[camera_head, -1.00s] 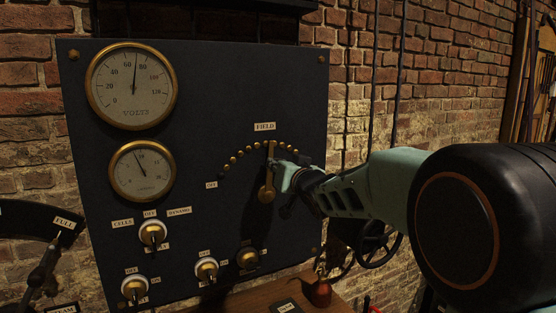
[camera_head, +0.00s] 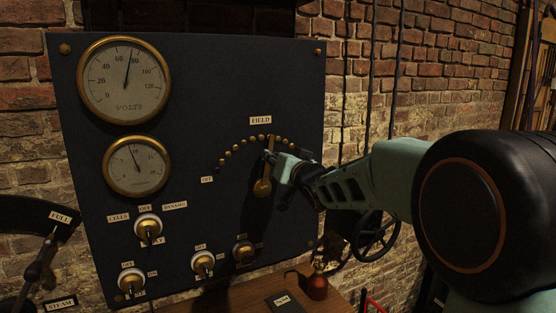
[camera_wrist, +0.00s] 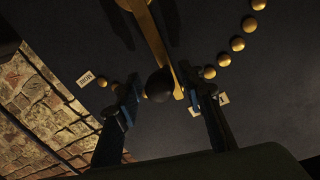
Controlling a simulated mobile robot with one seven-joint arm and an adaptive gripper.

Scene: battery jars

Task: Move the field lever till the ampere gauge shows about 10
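The brass field lever (camera_head: 264,182) stands nearly upright, tilted slightly right, below the FIELD label on the dark panel. Its tip lies by an arc of brass studs. My gripper (camera_head: 275,160) is at its upper part. In the wrist view, the lever (camera_wrist: 152,38) and its dark round knob (camera_wrist: 160,86) lie between my two open fingers (camera_wrist: 162,96). The right finger is close to the lever; contact is unclear. The left finger is apart from the knob. The ampere gauge (camera_head: 137,166) is the lower dial; its needle points up and slightly left. Its small numbers are hard to read.
The volts gauge (camera_head: 124,80) above reads about 70. Several rotary switches, one being the lower-left switch (camera_head: 131,281), sit low on the panel. A wooden table (camera_head: 245,301) with a small copper-coloured vessel (camera_head: 318,286) stands below. A handwheel (camera_head: 376,237) is at the right.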

